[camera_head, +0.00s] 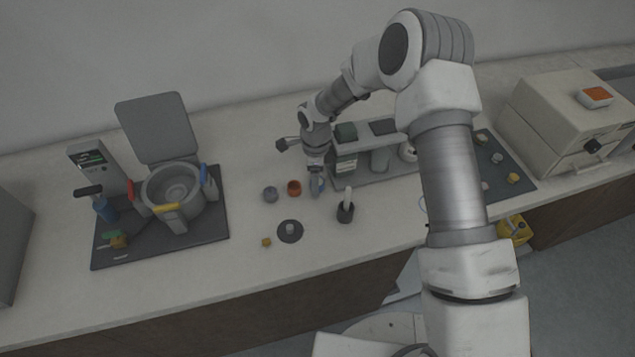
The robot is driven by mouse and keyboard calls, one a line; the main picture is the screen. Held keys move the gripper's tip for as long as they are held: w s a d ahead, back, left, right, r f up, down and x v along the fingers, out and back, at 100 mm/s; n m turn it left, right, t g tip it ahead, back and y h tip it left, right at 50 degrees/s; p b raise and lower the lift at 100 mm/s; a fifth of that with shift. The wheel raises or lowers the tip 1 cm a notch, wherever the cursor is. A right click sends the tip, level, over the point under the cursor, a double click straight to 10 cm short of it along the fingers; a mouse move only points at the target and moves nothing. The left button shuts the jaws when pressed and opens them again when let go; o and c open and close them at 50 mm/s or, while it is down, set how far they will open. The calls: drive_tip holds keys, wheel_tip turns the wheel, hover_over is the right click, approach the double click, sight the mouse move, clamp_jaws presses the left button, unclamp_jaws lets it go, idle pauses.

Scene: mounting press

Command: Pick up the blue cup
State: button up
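The small blue cup (320,187) is on the counter near the middle of the head view, partly hidden by my gripper. My gripper (317,184) points down at the cup, with its fingertips at or around it. The fingers are too small and overlapped to tell whether they are apart or closed on the cup. I cannot tell whether the cup still rests on the counter.
An orange-brown cup (294,188) and a grey-purple cup (271,194) stand just left. A dark holder with a white pestle-like piece (345,210) stands right. A shelf rack (380,165) is close behind right. The press (172,190) stands left on a dark mat.

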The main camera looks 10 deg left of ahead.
clamp_jaws()
idle(0.3)
